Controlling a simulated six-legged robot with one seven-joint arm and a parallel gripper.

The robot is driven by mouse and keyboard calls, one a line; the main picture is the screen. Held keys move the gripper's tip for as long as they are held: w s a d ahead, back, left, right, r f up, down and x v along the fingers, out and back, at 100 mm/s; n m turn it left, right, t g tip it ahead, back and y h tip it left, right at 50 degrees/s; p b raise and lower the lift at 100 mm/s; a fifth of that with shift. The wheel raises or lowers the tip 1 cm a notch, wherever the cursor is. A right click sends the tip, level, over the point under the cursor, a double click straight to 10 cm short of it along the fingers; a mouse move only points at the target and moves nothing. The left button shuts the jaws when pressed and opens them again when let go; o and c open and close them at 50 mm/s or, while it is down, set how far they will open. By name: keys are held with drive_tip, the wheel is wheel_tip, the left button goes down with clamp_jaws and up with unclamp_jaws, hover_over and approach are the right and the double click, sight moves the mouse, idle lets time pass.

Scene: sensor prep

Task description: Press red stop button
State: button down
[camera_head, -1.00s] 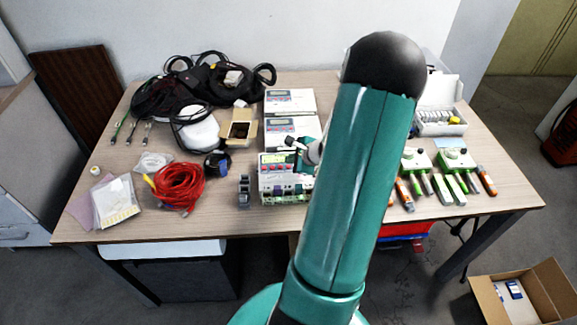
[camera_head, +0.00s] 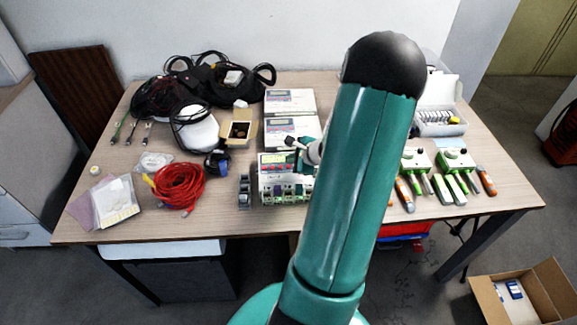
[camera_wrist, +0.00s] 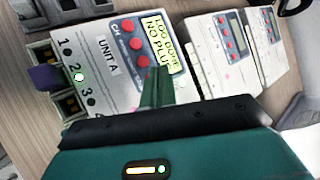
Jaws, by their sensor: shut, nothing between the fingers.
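The white device marked UNIT A (camera_wrist: 115,50) fills the upper left of the wrist view. It has a column of red buttons (camera_wrist: 130,42) beside a lit yellow display (camera_wrist: 160,40) reading "LOG DONE NO PLU…", partly cut off by my gripper. I cannot read which button is stop. The same device (camera_head: 272,178) stands at the table's front middle in the head view. My gripper (camera_wrist: 157,74) is shut and empty, its green fingertips over the device's face near the display's lower edge. I cannot tell whether they touch it. My arm hides part of the device in the head view.
Two similar white units (camera_head: 291,128) (camera_head: 289,101) stand behind on the table (camera_head: 215,225). Numbered sockets with a green light on 2 (camera_wrist: 79,77) and a purple plug (camera_wrist: 44,77) line the device's edge. A red cable coil (camera_head: 178,187) lies left; green-and-white tools (camera_head: 455,160) lie right.

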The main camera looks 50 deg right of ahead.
drive_tip(key=shift+f, duration=0.15)
idle(0.6)
drive_tip(key=shift+f, duration=0.3)
drive_tip(key=shift+f, duration=0.35)
idle(0.6)
idle(0.3)
drive_tip(key=shift+r, duration=0.8)
drive_tip(key=shift+r, duration=0.1)
drive_tip(key=shift+r, duration=2.4)
